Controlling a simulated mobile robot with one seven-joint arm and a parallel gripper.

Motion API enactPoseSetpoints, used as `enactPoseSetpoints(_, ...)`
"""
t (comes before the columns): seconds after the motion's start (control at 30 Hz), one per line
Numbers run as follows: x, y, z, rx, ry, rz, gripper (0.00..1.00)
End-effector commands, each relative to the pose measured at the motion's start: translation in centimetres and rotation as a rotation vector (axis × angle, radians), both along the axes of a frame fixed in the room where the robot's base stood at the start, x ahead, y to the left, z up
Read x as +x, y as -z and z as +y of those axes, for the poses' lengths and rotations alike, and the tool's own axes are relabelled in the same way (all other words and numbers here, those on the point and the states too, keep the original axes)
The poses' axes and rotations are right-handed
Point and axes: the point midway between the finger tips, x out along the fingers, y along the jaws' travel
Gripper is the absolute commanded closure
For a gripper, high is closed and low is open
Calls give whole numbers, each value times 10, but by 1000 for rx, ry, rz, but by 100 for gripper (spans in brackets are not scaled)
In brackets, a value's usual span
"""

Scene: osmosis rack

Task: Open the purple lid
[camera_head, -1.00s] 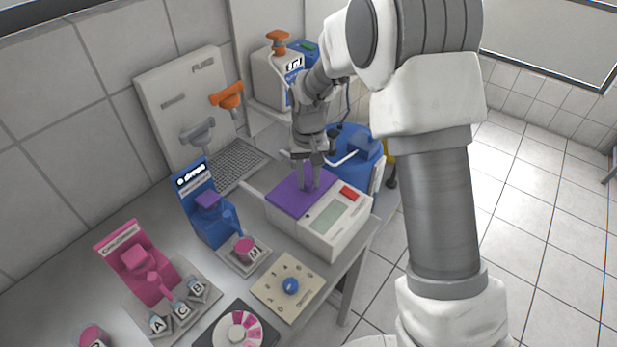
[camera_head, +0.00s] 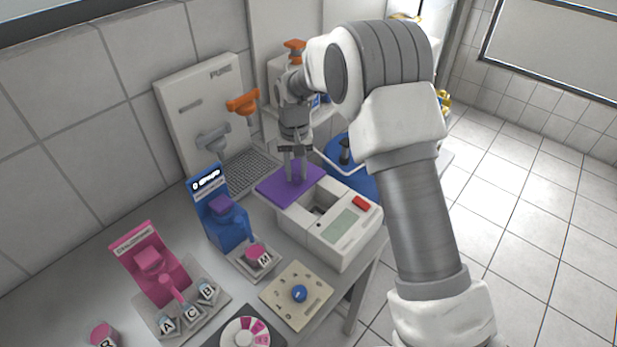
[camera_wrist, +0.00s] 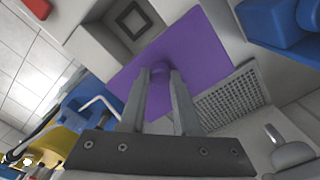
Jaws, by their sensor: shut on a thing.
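The purple lid (camera_head: 279,186) is a flat plate on top of a white box-shaped machine (camera_head: 338,250) on the bench. It sits shifted toward the back left, and a dark square opening (camera_head: 319,208) in the machine's top is uncovered. My gripper (camera_head: 295,180) points down onto the lid and is shut on its small round purple knob. In the wrist view the knob (camera_wrist: 160,70) shows between the two fingertips (camera_wrist: 160,78), and the lid (camera_wrist: 200,65) spreads under them. The square opening (camera_wrist: 132,20) lies beside the lid there.
A blue dispenser (camera_head: 225,230) and a pink dispenser (camera_head: 160,275) stand to the left. A dial plate (camera_head: 297,292) lies in front. A perforated tray (camera_head: 250,170) is behind the lid. A blue container (camera_head: 352,178) stands right of my gripper. Open floor is at right.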

Motion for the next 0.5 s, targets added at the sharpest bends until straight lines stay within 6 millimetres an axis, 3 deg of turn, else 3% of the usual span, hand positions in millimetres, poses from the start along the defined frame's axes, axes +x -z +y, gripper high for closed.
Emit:
enactPoseSetpoints(0.4,6,-1,6,1,1,-6,100)
enactPoseSetpoints(0.43,6,-1,6,1,1,-6,67)
enactPoseSetpoints(0.5,6,-1,6,1,1,-5,55)
